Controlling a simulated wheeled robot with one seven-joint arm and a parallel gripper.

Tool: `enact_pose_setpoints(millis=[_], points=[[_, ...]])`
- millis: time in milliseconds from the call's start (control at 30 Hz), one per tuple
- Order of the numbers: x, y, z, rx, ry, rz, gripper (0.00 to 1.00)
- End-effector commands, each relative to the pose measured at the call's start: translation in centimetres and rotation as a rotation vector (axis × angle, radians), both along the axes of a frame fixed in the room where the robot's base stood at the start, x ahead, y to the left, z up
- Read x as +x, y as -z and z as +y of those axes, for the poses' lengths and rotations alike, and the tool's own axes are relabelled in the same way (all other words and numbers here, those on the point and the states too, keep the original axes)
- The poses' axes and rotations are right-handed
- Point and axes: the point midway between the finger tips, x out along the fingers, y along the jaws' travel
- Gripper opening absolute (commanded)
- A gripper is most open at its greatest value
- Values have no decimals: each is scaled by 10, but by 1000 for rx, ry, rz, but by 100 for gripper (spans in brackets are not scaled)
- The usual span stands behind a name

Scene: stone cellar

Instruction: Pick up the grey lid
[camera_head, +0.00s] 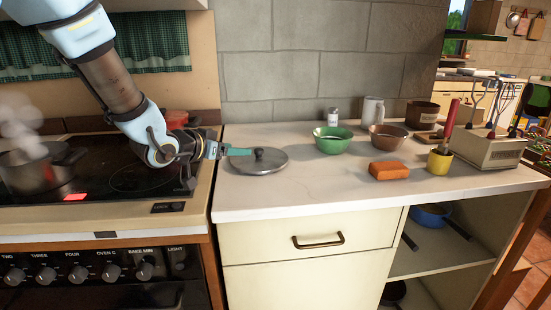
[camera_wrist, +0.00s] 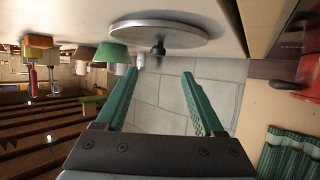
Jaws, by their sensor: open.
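The grey lid (camera_head: 265,166) lies flat on the pale countertop, near its left end beside the stove. It is round with a small dark knob on top. My gripper (camera_head: 240,151) reaches in from the left, with its green fingers level and just left of the knob. In the wrist view the lid (camera_wrist: 120,31) shows at the top, turned over by the camera's angle, with its knob (camera_wrist: 158,48) ahead of the gap between the fingers. My gripper (camera_wrist: 157,75) is open there, and nothing is between the fingers.
A green bowl (camera_head: 333,144), a brown bowl (camera_head: 388,141) and an orange block (camera_head: 388,171) stand right of the lid. A yellow cup (camera_head: 439,163) and a utensil box (camera_head: 487,152) are farther right. A steaming pot (camera_head: 35,172) sits on the stove. The counter's front is clear.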

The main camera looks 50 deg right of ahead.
Motion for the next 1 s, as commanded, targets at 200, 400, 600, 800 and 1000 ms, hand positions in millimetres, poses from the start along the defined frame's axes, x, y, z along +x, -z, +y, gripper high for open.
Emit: enact_pose_setpoints(millis=[200,400,600,800,1000], points=[[5,12,-32,1,2,0,70],[8,19,-46,1,0,0,70],[8,26,-67,3,0,1,70],[12,36,-89,2,-2,1,70],[13,39,-93,1,-3,0,70]])
